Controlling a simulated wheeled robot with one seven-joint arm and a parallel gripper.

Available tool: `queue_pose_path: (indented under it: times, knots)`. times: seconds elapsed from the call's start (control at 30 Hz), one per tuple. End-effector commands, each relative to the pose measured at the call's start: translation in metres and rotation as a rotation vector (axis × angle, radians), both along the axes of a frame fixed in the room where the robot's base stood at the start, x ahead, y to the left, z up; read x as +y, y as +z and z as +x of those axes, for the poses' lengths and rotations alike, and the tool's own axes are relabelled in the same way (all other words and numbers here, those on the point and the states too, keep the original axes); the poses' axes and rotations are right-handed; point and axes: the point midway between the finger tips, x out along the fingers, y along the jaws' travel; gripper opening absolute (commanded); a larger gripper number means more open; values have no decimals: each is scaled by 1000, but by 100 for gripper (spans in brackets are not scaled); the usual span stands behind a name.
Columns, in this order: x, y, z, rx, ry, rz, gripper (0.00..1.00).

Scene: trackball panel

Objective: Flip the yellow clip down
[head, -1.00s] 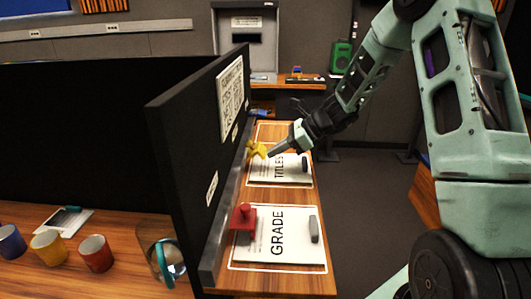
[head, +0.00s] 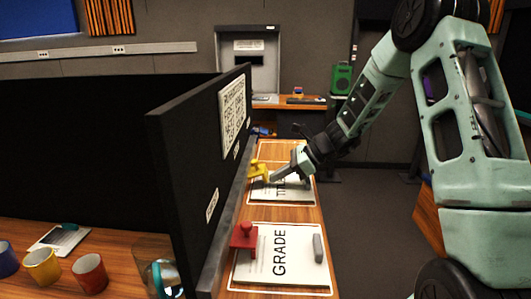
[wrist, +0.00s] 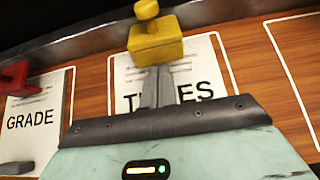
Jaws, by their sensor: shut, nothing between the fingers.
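The yellow clip (head: 256,170) is at the left edge of the TITLES sheet (head: 290,195), beside the black partition. In the wrist view the yellow clip (wrist: 156,50) shows as a block with a round knob, at the top centre beyond my fingers. I cannot tell its exact tilt. My gripper (head: 271,180) is shut and empty, just right of the clip and low over the sheet. In the wrist view my gripper (wrist: 158,80) has its fingertips overlapping the clip's near edge. Whether they touch it is unclear.
A red clip (head: 243,237) lies on the GRADE sheet (head: 285,278), nearer me. A grey block (head: 318,248) sits on that sheet's right side. The black partition (head: 190,150) borders the panel on the left. Several mugs stand beyond it. Floor lies open at right.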

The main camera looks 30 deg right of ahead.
Motion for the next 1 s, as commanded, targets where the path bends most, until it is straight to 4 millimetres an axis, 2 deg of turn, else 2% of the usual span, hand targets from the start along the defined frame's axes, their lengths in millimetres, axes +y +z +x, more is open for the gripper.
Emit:
queue_pose_path:
  times: [0.23, 0.53, 1.0]
  knots:
    - [0, 3, 0, 0, 0, 0, 0]
    - [0, 16, 0, 0, 0, 0, 0]
    - [-2, 19, 0, 0, 0, 0, 0]
